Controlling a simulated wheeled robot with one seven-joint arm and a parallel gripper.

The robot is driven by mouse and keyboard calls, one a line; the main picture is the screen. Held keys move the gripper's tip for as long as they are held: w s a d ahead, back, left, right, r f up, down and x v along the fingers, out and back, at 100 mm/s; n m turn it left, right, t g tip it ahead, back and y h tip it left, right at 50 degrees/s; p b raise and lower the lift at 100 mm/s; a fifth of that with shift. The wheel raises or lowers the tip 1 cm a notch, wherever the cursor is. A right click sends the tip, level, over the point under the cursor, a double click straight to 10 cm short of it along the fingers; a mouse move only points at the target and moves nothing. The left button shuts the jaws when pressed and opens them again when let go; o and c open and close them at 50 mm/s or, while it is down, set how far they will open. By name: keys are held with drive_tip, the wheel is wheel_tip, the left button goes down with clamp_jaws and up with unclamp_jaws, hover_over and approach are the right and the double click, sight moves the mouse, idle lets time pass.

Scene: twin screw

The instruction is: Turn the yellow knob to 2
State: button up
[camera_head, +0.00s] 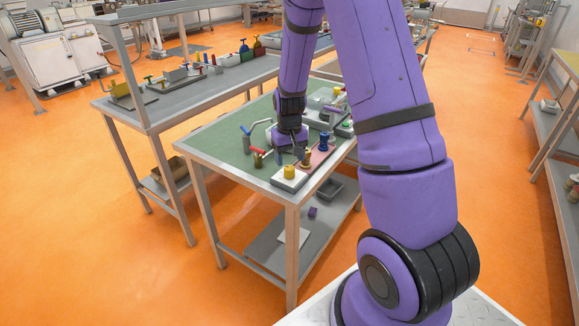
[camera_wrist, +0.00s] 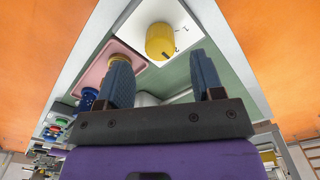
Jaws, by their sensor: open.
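The yellow knob (camera_wrist: 161,41) is a round cylinder on a white plate (camera_wrist: 185,20) at the top of the wrist view. Marks that look like 1 and 2 are on the plate beside it. In the head view the yellow knob (camera_head: 289,172) is at the table's near corner. My gripper (camera_wrist: 165,85) is open and empty, its two dark fingers apart. The knob lies beyond the fingertips in the wrist view, not between them. In the head view my gripper (camera_head: 299,150) is above the table, behind the knob; its fingers are small and partly unclear.
A pink plate (camera_head: 318,160) with a brass knob and a blue knob (camera_head: 324,141) adjoins the white plate. Red, blue and brass handled fittings (camera_head: 257,151) stand to the left on the green tabletop (camera_head: 215,145). A second bench (camera_head: 180,98) stands behind.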

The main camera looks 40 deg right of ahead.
wheel_tip(320, 180, up, 6)
idle(0.7)
wheel_tip(320, 180, up, 11)
drive_tip(key=t, duration=0.1)
hover_over(289, 168)
drive_tip(key=s+a, duration=0.4)
drive_tip(key=s+a+r+n+t, duration=0.1)
drive_tip(key=s+a+r+t, duration=0.1)
drive_tip(key=s+a+r, duration=0.4)
drive_tip(key=s+a+r+n+t, duration=0.1)
drive_tip(key=s+r, duration=0.3)
drive_tip(key=s, duration=0.4)
drive_tip(key=s+a+r+t, duration=0.1)
drive_tip(key=s+r, duration=0.3)
drive_tip(key=s, duration=0.4)
drive_tip(key=shift+s+a+n, duration=0.2)
drive_tip(key=shift+a+n, duration=0.2)
drive_tip(key=shift+r, duration=0.1)
